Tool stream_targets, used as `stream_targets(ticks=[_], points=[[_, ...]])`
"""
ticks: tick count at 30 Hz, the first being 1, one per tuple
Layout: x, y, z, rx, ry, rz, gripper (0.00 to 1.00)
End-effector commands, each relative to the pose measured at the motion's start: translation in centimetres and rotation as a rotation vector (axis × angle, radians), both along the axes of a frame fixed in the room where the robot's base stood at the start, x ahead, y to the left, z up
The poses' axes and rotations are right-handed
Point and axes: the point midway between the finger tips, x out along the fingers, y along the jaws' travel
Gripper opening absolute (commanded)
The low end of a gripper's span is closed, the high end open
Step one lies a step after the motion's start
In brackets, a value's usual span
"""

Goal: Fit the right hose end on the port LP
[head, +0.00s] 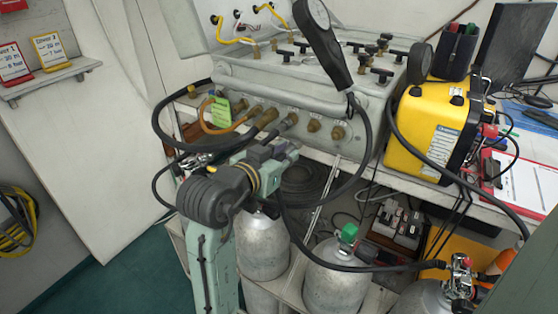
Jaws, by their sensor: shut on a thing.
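The grey air panel (300,95) stands on the bench with a row of brass ports along its front. An orange hose (218,130) and dark hose fittings meet the left ports. Two brass ports on the right, one (314,125) and another (338,132), look bare. The port labels are too small to read, so I cannot tell which is LP. My gripper (284,150) is just below and in front of the row, shut on what seems to be a dark hose end, mostly hidden by the fingers. A black hose (292,222) runs down from there towards a cylinder valve (461,275) at right.
A yellow case (436,130) stands right of the panel. Silver cylinders (335,288) stand below. The floor at left is clear.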

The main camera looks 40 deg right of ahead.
Motion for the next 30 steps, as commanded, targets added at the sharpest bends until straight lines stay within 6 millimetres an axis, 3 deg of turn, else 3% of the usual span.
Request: stream_targets(ticks=[17, 30], points=[[1.8, -4.4, 0.0, -0.001, -0.001, 0.0, 0.0], [1.9, -4.4, 0.1, -0.002, -0.001, 0.001, 0.0]])
